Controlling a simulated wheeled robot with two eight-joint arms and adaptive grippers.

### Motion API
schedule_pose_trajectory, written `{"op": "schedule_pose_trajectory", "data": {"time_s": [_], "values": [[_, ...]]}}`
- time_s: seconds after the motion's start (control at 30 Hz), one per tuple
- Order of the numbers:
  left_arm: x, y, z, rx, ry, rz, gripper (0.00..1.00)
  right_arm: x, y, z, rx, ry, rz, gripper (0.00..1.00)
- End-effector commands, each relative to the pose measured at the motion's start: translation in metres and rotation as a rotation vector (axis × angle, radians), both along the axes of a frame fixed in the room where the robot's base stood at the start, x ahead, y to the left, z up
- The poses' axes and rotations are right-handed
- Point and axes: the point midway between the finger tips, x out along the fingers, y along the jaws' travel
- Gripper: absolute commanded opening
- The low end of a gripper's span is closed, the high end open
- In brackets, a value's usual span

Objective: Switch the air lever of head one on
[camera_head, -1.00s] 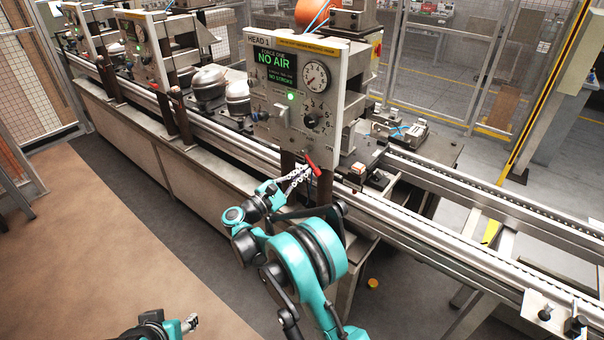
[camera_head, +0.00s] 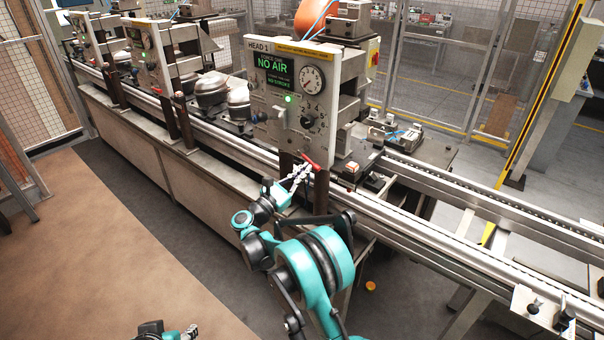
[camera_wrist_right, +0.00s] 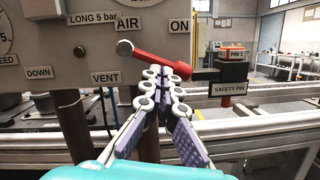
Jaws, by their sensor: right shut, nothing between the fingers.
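The head one panel (camera_head: 262,125) reads HEAD 1, and its screen shows NO AIR and NO STROKE. The red air lever (camera_head: 312,162) is at its lower edge. In the wrist view the lever (camera_wrist_right: 158,60) runs from its pivot rightward and slightly down, below the ON label (camera_wrist_right: 180,26) and above and right of the VENT label (camera_wrist_right: 105,78). My right gripper (camera_head: 303,170) is shut and empty, its fingertips (camera_wrist_right: 158,76) just under the lever, touching or nearly so. My left gripper (camera_head: 191,331) is small at the bottom edge; its jaw state is unclear.
A SAFETY PIN block (camera_wrist_right: 229,88) with a red top stands right of the lever. A conveyor rail (camera_head: 450,205) runs past under the panel. Metal domed parts (camera_head: 238,103) sit left of the panel. Brown floor (camera_head: 90,240) is free at left.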

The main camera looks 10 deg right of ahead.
Motion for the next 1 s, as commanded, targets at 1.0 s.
{"op": "schedule_pose_trajectory", "data": {"time_s": [1.0], "values": [[-0.0001,0.0,0.0018,0.0,0.0,0.0,0.48,-0.0061,-0.008,0.0117,-0.08,0.103,-0.004,0.0]]}}
